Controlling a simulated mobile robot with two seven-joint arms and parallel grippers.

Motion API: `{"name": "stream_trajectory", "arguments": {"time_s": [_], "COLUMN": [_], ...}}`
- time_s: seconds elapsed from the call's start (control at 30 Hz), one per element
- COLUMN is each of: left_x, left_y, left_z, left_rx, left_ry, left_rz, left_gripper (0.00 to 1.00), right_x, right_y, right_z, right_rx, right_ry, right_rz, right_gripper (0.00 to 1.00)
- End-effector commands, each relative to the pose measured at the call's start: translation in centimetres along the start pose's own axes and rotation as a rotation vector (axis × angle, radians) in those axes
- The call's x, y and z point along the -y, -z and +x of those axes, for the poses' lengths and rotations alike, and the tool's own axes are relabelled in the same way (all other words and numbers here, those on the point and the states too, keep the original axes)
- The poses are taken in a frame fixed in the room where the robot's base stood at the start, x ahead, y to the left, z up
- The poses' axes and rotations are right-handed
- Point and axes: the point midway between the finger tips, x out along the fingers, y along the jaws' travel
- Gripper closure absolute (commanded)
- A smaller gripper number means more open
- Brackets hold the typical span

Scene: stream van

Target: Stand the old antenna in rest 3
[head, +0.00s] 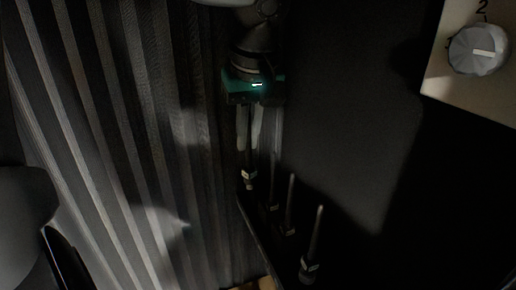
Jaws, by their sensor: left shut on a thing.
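My left gripper (250,143) comes down from the top middle of the head view, its pale fingers pointing down. It is shut on a thin dark antenna (250,162), which hangs roughly upright with a pale-banded end (249,178) at the bottom. I take this to be the old antenna. Just right of and below it stands a row of similar rods: one (273,182) close by, a second (291,204), and a third (315,240) nearest the bottom. Pale tags show at their feet, too small to read. I cannot tell which place is rest 3. My right gripper is not in view.
A thin dark edge (256,237) runs down beside the row of rods. Striped ribbed cloth or wall (130,130) fills the left. A pale panel with a grey knob (478,49) is at the upper right. The dark middle right looks clear.

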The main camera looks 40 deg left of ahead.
Motion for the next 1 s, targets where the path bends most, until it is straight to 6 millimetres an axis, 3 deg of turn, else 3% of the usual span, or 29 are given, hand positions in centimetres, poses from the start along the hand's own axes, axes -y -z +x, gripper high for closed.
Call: {"name": "stream_trajectory", "arguments": {"time_s": [0.33,0.8,1.0], "left_x": [-3.8,-3.5,-3.6], "left_y": [4.6,2.7,2.4], "left_z": [1.3,7.2,8.0], "left_rx": [0.001,0.001,0.001], "left_ry": [0.003,0.005,0.000], "left_rz": [-0.001,0.002,0.001], "left_gripper": [1.00,1.00,1.00], "right_x": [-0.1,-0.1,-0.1], "right_y": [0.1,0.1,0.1], "right_z": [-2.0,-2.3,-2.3], "right_rx": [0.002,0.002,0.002], "right_ry": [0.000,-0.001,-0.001], "right_rz": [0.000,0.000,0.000], "right_gripper": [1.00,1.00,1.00]}}
